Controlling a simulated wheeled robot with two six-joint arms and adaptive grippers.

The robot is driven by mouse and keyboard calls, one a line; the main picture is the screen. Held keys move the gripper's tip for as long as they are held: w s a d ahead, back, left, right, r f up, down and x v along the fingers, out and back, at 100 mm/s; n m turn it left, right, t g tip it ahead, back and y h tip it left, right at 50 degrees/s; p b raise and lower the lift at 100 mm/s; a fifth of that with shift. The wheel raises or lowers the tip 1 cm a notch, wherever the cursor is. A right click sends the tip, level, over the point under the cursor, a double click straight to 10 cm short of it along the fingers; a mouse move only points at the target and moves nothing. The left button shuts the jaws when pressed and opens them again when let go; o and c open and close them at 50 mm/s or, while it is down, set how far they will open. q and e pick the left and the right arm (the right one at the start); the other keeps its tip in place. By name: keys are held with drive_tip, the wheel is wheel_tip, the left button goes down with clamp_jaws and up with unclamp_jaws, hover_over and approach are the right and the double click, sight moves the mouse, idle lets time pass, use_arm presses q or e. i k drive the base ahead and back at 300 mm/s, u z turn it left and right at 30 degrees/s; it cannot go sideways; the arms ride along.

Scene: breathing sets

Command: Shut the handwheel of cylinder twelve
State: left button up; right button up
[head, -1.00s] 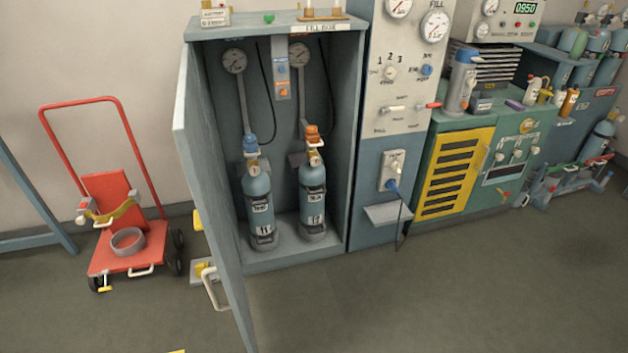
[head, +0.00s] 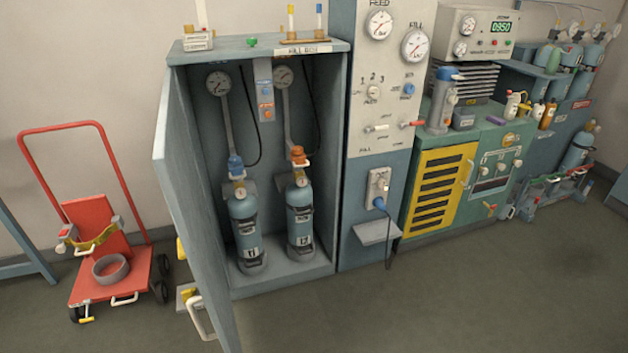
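Cylinder twelve (head: 300,220) is a teal cylinder labelled 12, standing upright on the right inside the open fill box (head: 330,170). An orange fitting (head: 298,155), which looks like its handwheel or connector, sits at its top below a gauge arm. I cannot tell from here whether the valve is open or shut. Cylinder eleven (head: 246,232) stands upright to its left, with a blue fitting (head: 236,166) on top. Neither of my grippers shows in the head view.
The fill box door (head: 190,210) stands open toward me on the left. A red trolley (head: 112,288) stands left of it. A fill panel (head: 375,130) and a green bench unit (head: 425,155) stand to the right. The floor in front is clear.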

sight(301, 182)
drive_tip(key=z, duration=0.7)
drive_tip(key=i, duration=0.9)
drive_tip(key=z, duration=0.75)
drive_tip(key=i, duration=1.2)
drive_tip(key=u, duration=0.5)
drive_tip(key=i, duration=0.85)
drive_tip(key=u, duration=0.8)
